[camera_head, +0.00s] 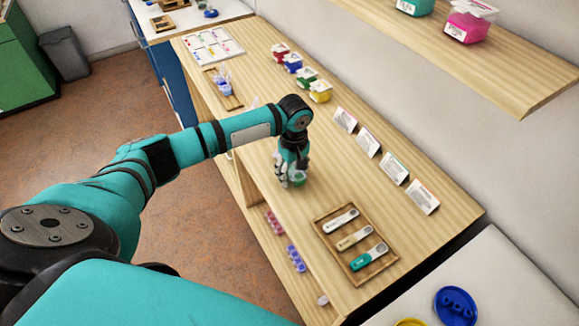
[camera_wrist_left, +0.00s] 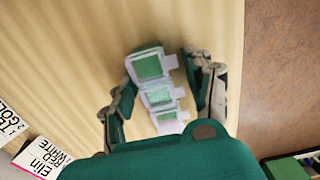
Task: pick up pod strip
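The pod strip (camera_wrist_left: 158,92) is a short row of white, translucent pods with green contents, on the wooden table. In the head view only a bit of green (camera_head: 298,177) shows under my left gripper (camera_head: 292,174). In the left wrist view my left gripper (camera_wrist_left: 163,88) is open, with one finger on each side of the strip. The right finger seems to stand a little off it; whether the left finger touches it I cannot tell. The strip's near end lies close to my gripper's palm. My right gripper is out of view.
A wooden tray (camera_head: 381,272) with several spoon-like tools lies at the near right. Name cards (camera_head: 368,142) stand along the wall side. Coloured lidded boxes (camera_head: 306,77) stand farther back.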

